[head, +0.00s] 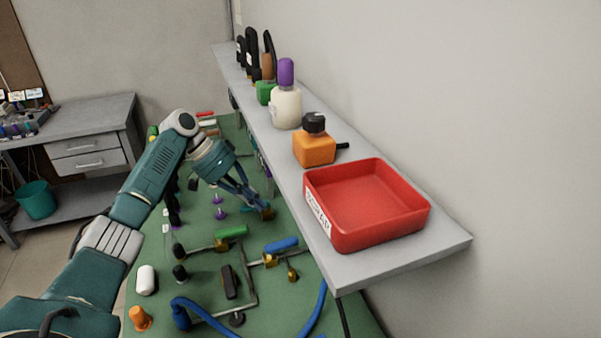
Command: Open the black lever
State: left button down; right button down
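A black lever-like handle (230,282) lies along a pipe on the green bench, near the lower middle of the head view. A green lever (232,231) and a blue lever (282,244) sit on brass valves on the same pipework. My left gripper (262,208) is above and behind these levers, close to the shelf's underside, apart from the black handle. Its fingers point down and right. Whether they are open or shut is unclear, and I see nothing clearly held. My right gripper is not in view.
A grey shelf (353,270) overhangs the bench on the right, carrying a red tray (380,238), an orange bottle (314,149) and a cream bottle with a purple cap (286,108). A blue hose (312,315), a white cylinder (146,280) and an orange piece (140,318) are in front.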

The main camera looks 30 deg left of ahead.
aim_at(230, 288)
jog(key=k+j, duration=0.25)
jog(key=k, duration=0.25)
jog(key=k+j, duration=0.2)
jog(key=k, duration=0.25)
jog(key=k+j, duration=0.25)
jog(key=k, duration=0.25)
